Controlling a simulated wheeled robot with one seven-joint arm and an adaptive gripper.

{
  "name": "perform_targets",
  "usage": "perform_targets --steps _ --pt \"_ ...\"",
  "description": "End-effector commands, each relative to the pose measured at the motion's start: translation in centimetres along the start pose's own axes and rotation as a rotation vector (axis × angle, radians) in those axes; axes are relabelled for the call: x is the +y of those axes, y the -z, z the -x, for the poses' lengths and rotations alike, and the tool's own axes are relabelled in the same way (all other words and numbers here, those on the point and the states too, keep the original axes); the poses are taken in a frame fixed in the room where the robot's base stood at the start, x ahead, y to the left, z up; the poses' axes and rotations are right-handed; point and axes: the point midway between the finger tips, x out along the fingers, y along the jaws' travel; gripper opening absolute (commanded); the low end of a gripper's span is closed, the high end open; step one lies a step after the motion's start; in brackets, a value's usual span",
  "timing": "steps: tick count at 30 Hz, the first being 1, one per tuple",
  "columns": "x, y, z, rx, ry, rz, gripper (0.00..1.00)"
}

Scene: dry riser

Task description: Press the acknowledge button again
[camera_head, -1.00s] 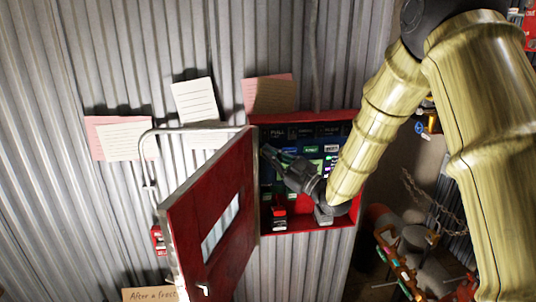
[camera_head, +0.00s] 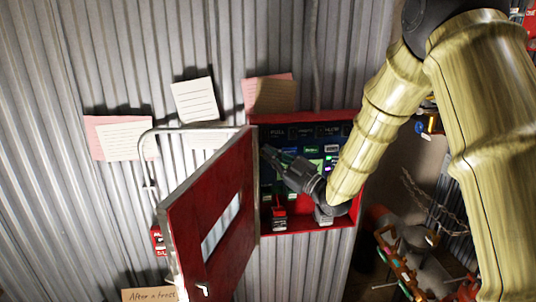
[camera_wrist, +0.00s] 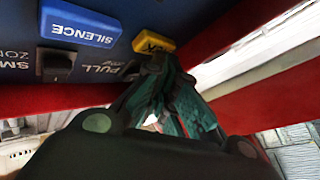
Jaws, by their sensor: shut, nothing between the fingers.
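The yellow acknowledge button (camera_wrist: 153,43), its lettering partly covered, is at the top middle of the wrist view on a dark blue panel (camera_wrist: 110,52). My gripper (camera_wrist: 157,64) is shut and empty. Its fingertips are right at the lower edge of the button and overlap it in view; I cannot tell whether they touch or press it. In the head view my gripper (camera_head: 268,153) reaches into the open red cabinet (camera_head: 300,119), pointing to its upper left. The acknowledge button cannot be made out there.
The cabinet door (camera_head: 215,215) stands open to the left. Paper notes (camera_head: 193,101) hang on the corrugated wall.

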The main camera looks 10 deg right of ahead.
Motion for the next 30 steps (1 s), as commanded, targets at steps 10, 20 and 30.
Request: perform_targets --steps 10,20,30 --pt "-0.7 0.7 1.0 0.000 0.000 0.001 0.00" --pt "-0.8 0.8 1.1 0.000 0.000 0.000 0.00" --pt "-2.0 1.9 2.7 0.000 0.000 0.000 0.00"
